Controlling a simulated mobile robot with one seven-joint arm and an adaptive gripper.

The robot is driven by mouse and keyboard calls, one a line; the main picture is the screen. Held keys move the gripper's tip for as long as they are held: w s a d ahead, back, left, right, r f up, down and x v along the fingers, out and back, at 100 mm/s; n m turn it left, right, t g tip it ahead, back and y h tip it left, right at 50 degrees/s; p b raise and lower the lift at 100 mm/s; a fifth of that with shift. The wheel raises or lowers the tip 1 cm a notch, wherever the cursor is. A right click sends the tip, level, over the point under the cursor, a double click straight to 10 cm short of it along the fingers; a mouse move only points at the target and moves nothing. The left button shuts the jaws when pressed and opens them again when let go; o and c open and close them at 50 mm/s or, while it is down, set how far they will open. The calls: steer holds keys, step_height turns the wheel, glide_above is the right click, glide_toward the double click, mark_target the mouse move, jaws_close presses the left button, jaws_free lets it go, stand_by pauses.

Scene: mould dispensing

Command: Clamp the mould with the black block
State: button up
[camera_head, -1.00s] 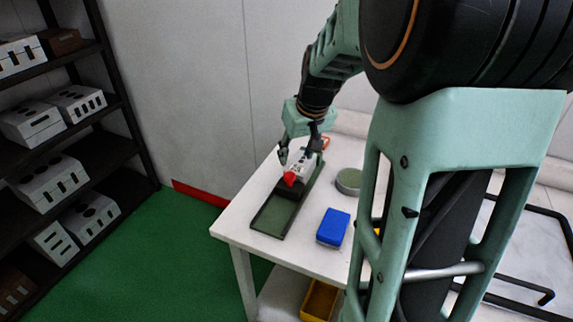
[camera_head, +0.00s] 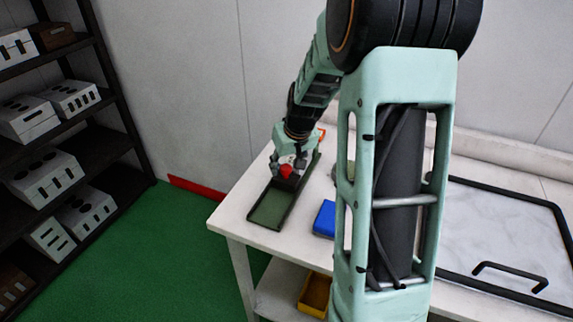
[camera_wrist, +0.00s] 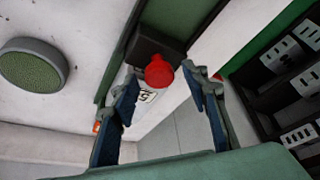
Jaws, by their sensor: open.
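The long green tray with a dark rim (camera_head: 268,208) lies on the white table. The black block (camera_wrist: 154,46) sits across the tray, with a red knob (camera_wrist: 158,71) on the side facing my gripper. The knob also shows in the head view (camera_head: 287,171). A white piece with dark markings (camera_wrist: 147,96), apparently the mould, lies beside the block and is partly hidden by my fingers. My gripper (camera_wrist: 160,82) is open, its fingers on either side of the knob and white piece. In the head view my gripper (camera_head: 291,162) is low over the tray's far half; contact cannot be told.
A blue block (camera_head: 324,218) stands right of the tray, partly behind my arm. A round green-topped dish (camera_wrist: 33,64) is on the table. A yellow bin (camera_head: 315,293) sits below. A shelf (camera_head: 108,150) with grey boxes stands left. The tray's near half is empty.

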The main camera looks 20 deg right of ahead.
steer(key=shift+c, duration=0.6)
jaws_close()
steer(key=shift+w, duration=0.15)
